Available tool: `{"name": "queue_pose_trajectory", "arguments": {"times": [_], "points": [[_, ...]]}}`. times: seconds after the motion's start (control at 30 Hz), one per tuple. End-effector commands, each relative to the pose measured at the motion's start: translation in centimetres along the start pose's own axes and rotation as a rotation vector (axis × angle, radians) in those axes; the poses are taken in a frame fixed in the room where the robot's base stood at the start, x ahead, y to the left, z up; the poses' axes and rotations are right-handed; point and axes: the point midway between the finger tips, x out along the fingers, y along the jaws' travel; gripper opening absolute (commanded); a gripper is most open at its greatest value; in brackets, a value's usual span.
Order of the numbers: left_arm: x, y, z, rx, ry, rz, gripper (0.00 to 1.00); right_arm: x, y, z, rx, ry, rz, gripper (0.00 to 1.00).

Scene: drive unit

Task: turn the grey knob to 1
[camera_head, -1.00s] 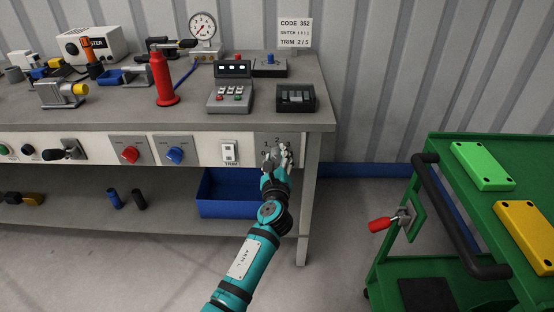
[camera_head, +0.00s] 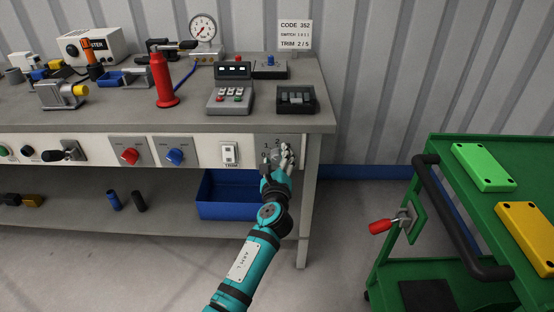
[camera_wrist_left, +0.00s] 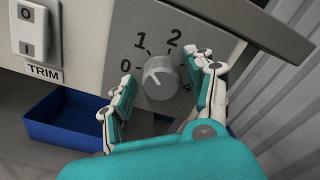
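The grey knob (camera_wrist_left: 159,78) sits on a grey plate (camera_wrist_left: 127,28) marked with 0, 1, 2 and 4 in the left wrist view; another mark may be hidden by a finger. A pale line on the knob seems to point toward the lower right, but I cannot read its setting surely. My left gripper (camera_wrist_left: 162,86) is open, with one finger at each side of the knob and small gaps that seem to remain. In the head view my left gripper (camera_head: 280,157) covers the knob on the bench's front panel. My right gripper is not in view.
A white TRIM rocker switch (camera_wrist_left: 30,27) is left of the plate. A blue bin (camera_head: 225,207) stands below, under the bench top (camera_head: 200,122). Red (camera_head: 130,156) and blue (camera_head: 176,156) knobs are farther left. A green cart (camera_head: 440,200) stands to the right.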

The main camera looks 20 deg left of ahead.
Motion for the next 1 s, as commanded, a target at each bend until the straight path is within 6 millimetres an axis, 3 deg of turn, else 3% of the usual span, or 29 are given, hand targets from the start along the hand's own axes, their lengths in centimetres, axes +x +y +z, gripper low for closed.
{"name": "queue_pose_trajectory", "arguments": {"times": [0.37,0.8,1.0], "points": [[-0.7,0.0,-0.1,0.000,0.000,0.000,0.59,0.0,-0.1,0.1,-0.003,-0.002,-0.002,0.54],[-9.3,0.1,-0.1,0.000,0.002,0.000,0.59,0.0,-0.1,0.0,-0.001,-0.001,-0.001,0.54],[-11.6,0.0,0.0,0.000,0.000,0.000,0.59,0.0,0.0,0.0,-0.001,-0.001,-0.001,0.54]]}}
